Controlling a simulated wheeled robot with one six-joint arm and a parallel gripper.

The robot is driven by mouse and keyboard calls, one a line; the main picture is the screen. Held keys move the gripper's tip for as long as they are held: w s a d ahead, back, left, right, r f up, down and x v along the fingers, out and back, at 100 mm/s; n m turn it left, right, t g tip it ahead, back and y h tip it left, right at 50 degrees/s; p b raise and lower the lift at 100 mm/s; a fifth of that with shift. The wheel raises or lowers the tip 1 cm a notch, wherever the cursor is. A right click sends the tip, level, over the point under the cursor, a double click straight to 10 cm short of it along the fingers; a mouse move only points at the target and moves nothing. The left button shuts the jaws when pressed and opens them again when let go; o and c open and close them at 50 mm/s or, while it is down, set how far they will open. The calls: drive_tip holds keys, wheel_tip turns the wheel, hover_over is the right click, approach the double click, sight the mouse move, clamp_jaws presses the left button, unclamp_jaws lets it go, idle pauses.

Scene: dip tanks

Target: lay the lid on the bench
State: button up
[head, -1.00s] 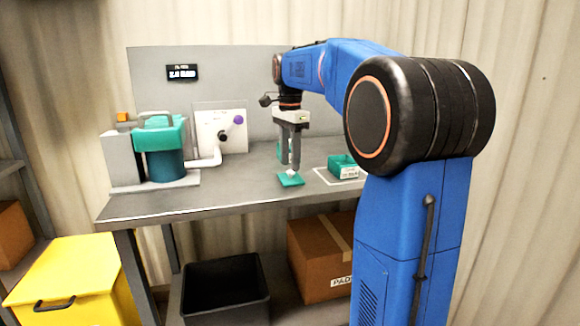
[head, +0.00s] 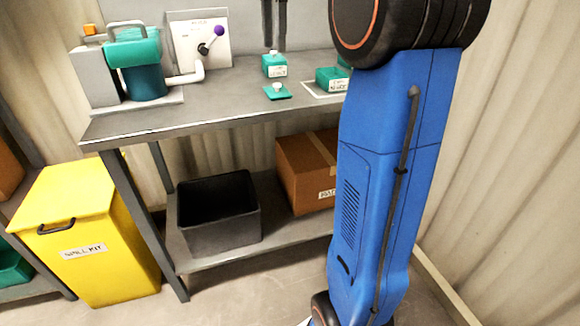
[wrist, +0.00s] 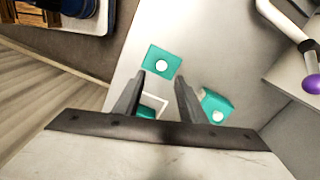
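The lid (head: 277,92) is a flat green square with a pale knob. It lies flat on the bench (head: 150,122), near the front edge, and it also shows in the wrist view (wrist: 161,62). My gripper (wrist: 157,92) is open, its two fingers apart with nothing held between them. In the head view its fingers (head: 273,30) hang well above the bench, clear of the lid; the upper part is out of frame.
A knobbed green box (head: 274,68) stands just behind the lid. Another green box (head: 331,80) sits in a white outline to the right, partly hidden by my arm. A teal tank (head: 135,82) and a lever panel (head: 197,45) are left. The front left bench is clear.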

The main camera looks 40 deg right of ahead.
drive_tip(key=s+a+f+n+t, duration=0.1)
drive_tip(key=s+a+f+n, duration=0.35)
drive_tip(key=s, duration=0.25)
drive_tip(key=s+a+f+n+t, duration=0.1)
drive_tip(key=s+a+f+n, duration=0.4)
drive_tip(key=s, duration=0.3)
drive_tip(key=s+a+f+n+t, duration=0.1)
drive_tip(key=s+a+f+n, duration=0.1)
drive_tip(key=s+f+n, duration=0.2)
drive_tip(key=s+a+f+n+t, duration=0.1)
drive_tip(key=s+a+f+n, duration=0.2)
drive_tip(key=s+f, duration=0.7)
wheel_tip(320, 180, down, 5)
drive_tip(key=shift+s+a+f+n+t, duration=0.1)
drive_tip(key=shift+s+a+n+t, duration=0.15)
drive_tip(key=shift+n, duration=0.3)
